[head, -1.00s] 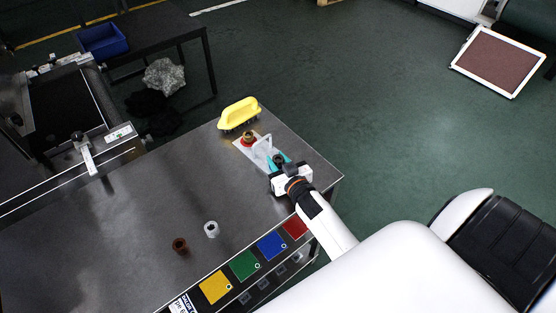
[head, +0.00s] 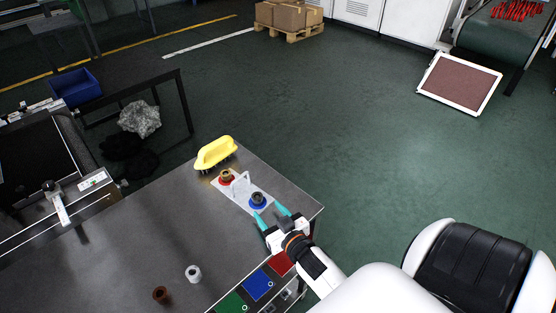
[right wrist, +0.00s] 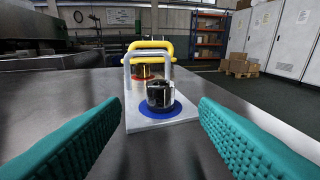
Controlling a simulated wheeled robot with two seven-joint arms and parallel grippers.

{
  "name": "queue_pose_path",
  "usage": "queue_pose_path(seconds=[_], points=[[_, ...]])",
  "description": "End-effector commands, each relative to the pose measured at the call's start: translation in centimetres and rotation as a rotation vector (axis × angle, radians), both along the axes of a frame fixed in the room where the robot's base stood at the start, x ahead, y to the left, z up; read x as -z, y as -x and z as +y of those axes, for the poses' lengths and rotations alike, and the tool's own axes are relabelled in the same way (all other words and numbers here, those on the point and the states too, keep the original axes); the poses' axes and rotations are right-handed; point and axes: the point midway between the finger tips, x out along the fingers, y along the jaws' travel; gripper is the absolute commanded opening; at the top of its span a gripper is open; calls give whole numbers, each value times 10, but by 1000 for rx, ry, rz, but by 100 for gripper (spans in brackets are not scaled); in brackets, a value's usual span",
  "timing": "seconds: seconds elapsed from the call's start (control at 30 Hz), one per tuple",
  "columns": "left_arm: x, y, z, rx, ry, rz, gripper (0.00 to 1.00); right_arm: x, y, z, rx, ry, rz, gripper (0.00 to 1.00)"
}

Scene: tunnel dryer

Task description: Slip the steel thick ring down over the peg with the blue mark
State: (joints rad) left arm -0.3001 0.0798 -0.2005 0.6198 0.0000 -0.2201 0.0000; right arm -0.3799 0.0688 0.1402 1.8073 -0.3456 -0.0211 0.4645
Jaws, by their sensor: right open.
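The steel thick ring (right wrist: 160,94) is a dark, shiny cylinder standing upright over the blue mark (right wrist: 176,108) on a pale base plate. It appears to sit low around the peg, against the blue disc; the peg itself is mostly hidden. In the head view the ring (head: 258,197) and blue mark (head: 258,205) are just beyond my right gripper. My right gripper (head: 268,211) is open, its teal fingers apart and empty. In the right wrist view the ring stands ahead, between and beyond the fingertips, not touching them. My left gripper is not in view.
A brass-coloured piece (head: 226,175) stands on the red mark, with a clear upright handle (head: 240,184) between the marks. A yellow-handled brush (head: 216,153) is behind. A white ring (head: 193,273) and a brown ring (head: 160,294) stand on the steel table (head: 150,240); its middle is clear.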

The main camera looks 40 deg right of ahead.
Motion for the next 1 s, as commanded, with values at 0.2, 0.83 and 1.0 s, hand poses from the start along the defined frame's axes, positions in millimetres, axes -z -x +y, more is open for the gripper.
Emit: queue_pose_path(seconds=[0.2,0.83,1.0], points=[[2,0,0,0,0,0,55,-4,35,4,2,-2,2,55],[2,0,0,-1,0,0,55,-7,44,6,1,-1,-1,55],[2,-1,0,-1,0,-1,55,-7,44,6,1,-1,-1,55]])
